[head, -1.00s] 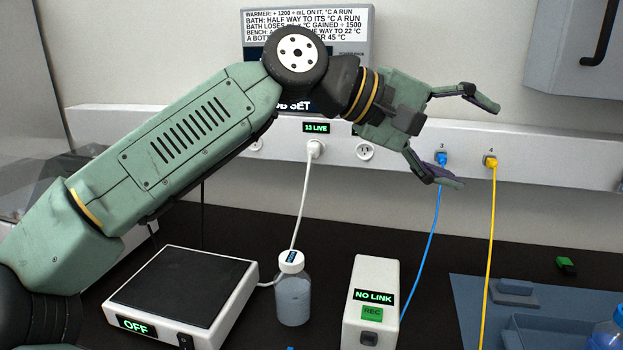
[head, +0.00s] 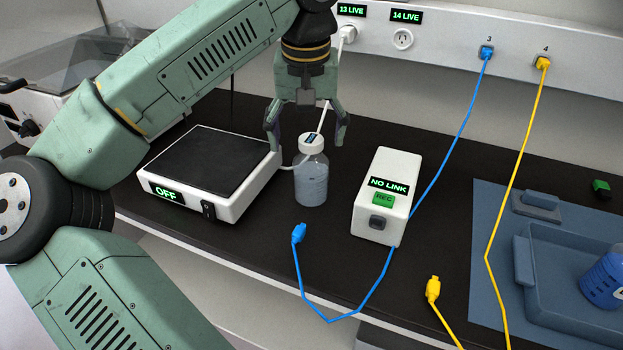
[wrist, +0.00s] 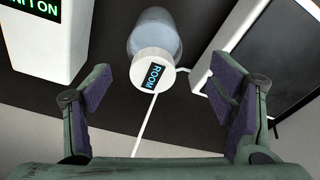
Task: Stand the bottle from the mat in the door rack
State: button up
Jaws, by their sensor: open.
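My gripper (head: 307,137) is open and empty, pointing down at the bench bottle. That bottle (head: 312,184) is clear with a pale filling and a white cap, and stands upright on the dark bench. In the wrist view its cap, with a "ROOM" label (wrist: 153,74), lies ahead of and between the open fingers (wrist: 165,112), apart from them. A blue bottle (head: 606,280) is at the right edge, cut off by the frame, at the blue tray (head: 545,285) on the blue mat (head: 488,235). I cannot make out a door rack.
A white plate unit reading "OFF" (head: 205,185) stands left of the bench bottle. A white "NO LINK" box (head: 385,200) stands to its right. A loose blue cable (head: 330,318) and yellow cable (head: 488,262) hang from the wall strip (head: 445,38). A white cord passes behind the bottle.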

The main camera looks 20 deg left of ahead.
aim_at(311, 156)
jog(key=f+b, duration=0.2)
jog(key=f, duration=0.1)
jog(key=w+f+b, duration=0.1)
jog(key=f+b, duration=0.1)
jog(key=shift+d+f, duration=0.15)
jog(key=shift+f, duration=0.05)
jog(key=shift+r, duration=0.1)
jog(key=shift+c, duration=0.4)
jog(key=c, duration=1.3)
jog(key=shift+c, duration=1)
jog(key=shift+r, duration=0.1)
